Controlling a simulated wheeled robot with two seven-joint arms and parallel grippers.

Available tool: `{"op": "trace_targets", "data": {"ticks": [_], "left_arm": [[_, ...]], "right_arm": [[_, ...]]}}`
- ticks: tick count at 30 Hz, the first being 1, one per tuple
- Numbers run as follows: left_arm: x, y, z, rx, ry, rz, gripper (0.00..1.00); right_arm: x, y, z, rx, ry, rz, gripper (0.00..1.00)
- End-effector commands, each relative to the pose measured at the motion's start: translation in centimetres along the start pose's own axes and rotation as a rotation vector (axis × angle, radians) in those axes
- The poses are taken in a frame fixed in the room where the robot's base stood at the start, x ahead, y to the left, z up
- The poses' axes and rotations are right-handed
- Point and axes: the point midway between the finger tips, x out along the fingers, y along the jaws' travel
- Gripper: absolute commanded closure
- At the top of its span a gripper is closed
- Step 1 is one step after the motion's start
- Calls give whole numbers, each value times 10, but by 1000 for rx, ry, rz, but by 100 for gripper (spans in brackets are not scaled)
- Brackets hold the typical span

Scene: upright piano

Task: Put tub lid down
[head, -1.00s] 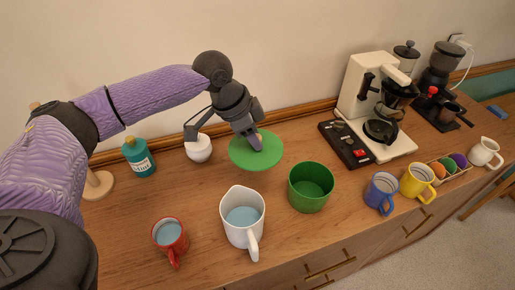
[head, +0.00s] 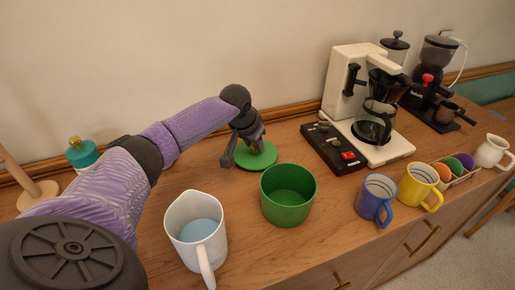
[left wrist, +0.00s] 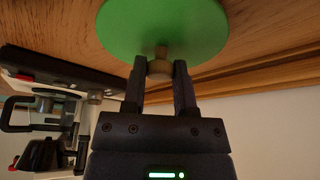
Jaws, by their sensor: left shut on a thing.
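The green tub lid (head: 262,158) is a flat round disc with a small knob (left wrist: 159,68). It lies flat, at or just above the wooden counter, behind the green tub; I cannot tell whether it touches the wood. My left gripper (head: 255,147) comes down from above and is shut on the knob; in the left wrist view both fingers (left wrist: 160,80) stand either side of it, and the lid (left wrist: 165,22) shows beyond. The green tub (head: 288,208) stands open and upright, nearer than the lid. My right gripper is not in view.
A black control panel (head: 333,148) and a coffee maker (head: 352,85) stand right of the lid. A white jug (head: 192,232) is in front left. Blue (head: 375,202) and yellow mugs (head: 416,188) stand right. Bare counter lies between tub and panel.

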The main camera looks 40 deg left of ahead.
Motion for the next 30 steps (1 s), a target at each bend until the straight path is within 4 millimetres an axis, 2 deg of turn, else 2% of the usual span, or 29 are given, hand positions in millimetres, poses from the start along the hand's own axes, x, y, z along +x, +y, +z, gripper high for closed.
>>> {"op": "trace_targets", "data": {"ticks": [2, 12, 13, 17, 26, 30], "left_arm": [[8, 0, 4, 0, -2, 0, 100], [9, 0, 4, 1, 0, 0, 100], [9, 0, 4, 2, 0, 0, 58], [9, 0, 4, 2, 0, 0, 31], [7, 0, 3, 2, 1, 0, 30], [-16, 0, 1, 4, 3, 1, 30]], "right_arm": [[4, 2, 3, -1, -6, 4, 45], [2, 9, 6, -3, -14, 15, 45], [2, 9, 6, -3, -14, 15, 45], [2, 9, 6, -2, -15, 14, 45], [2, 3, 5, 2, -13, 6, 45], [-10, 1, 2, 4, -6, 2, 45]]}}
